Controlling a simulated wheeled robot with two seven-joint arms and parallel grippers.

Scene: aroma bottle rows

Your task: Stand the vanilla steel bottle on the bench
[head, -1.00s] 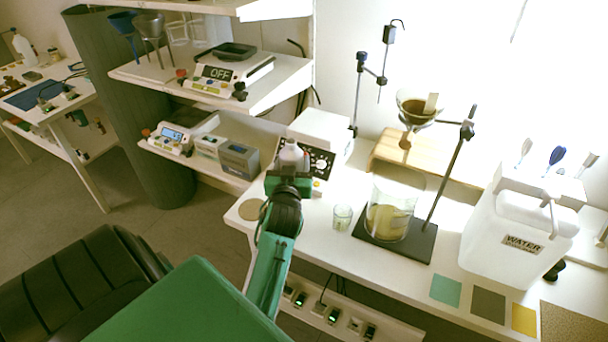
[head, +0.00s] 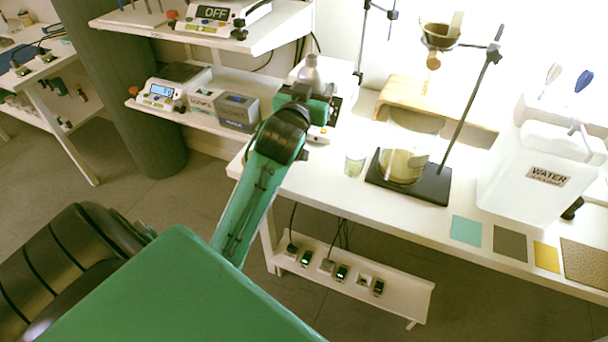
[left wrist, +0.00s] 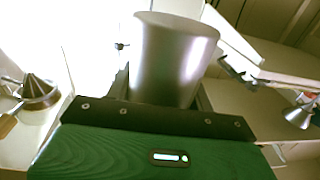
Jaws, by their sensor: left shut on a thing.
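My left gripper (head: 307,90) is shut on a grey steel bottle (head: 310,70), whose narrower top sticks up above the jaws in the head view. In the left wrist view the bottle (left wrist: 172,62) is a smooth, shiny cylinder between the fingers. No label shows on it, so I cannot tell its scent. The gripper holds it over the left part of the white bench (head: 320,185), in front of a white device. The bottle's base is hidden behind the gripper, so I cannot tell its height above the bench. My right gripper is not in view.
A small glass beaker (head: 355,163) and a stand with a dark base (head: 432,188) are right of the gripper. A wooden riser (head: 400,98) stands behind. Shelves with scales (head: 160,92) are left.

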